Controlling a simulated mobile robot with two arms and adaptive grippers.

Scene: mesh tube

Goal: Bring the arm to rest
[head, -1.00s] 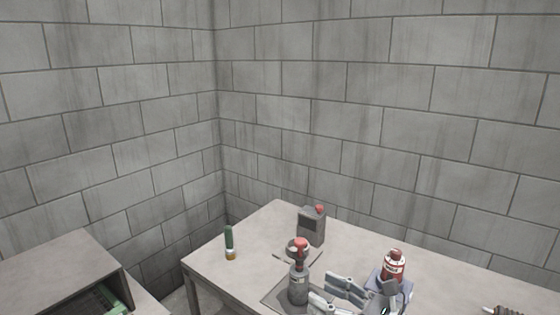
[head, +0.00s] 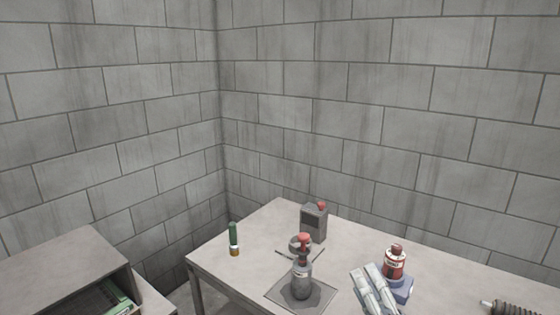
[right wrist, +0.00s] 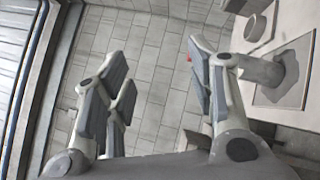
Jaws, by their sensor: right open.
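My right gripper (head: 368,277) is at the lower right of the head view, over the table, beside the red bottle. In the right wrist view its two fingers (right wrist: 160,84) stand well apart with nothing between them. The grey bottle with a red top (head: 302,280) stands upright on a dark square mat (head: 275,293), left of the gripper and apart from it. In the right wrist view the mat (right wrist: 297,75) and a grey bottle body (right wrist: 266,70) show at the upper right. My left gripper is not in view.
A red bottle with a white label (head: 395,263) stands in a blue holder (head: 403,290). A grey box with a red knob (head: 314,223) and a green cylinder (head: 233,235) stand on the table (head: 225,260). A coiled part (head: 502,308) lies at right. A shelf unit (head: 65,265) stands left.

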